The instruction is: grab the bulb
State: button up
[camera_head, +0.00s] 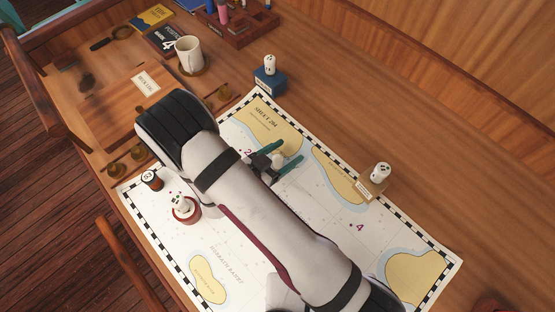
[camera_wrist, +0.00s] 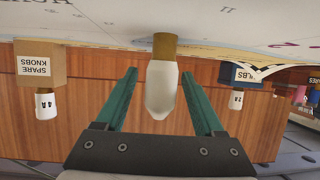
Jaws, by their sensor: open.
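The bulb (camera_wrist: 162,88) is frosted white with a brass base and stands on the chart, shown upside down in the wrist view. In the head view its pale shape (camera_head: 278,160) shows between the fingers, partly hidden by my arm. My gripper (camera_wrist: 162,92) has two teal fingers, open, one on each side of the bulb, with visible gaps. In the head view my gripper (camera_head: 281,157) is low over the middle of the chart.
The paper chart (camera_head: 340,240) lies on the wooden desk. A red-based white piece (camera_head: 184,212) and a dark jar (camera_head: 151,179) stand left. A mug (camera_head: 189,52) is farther back.

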grip_shut()
jog(key=shift+r, duration=0.1)
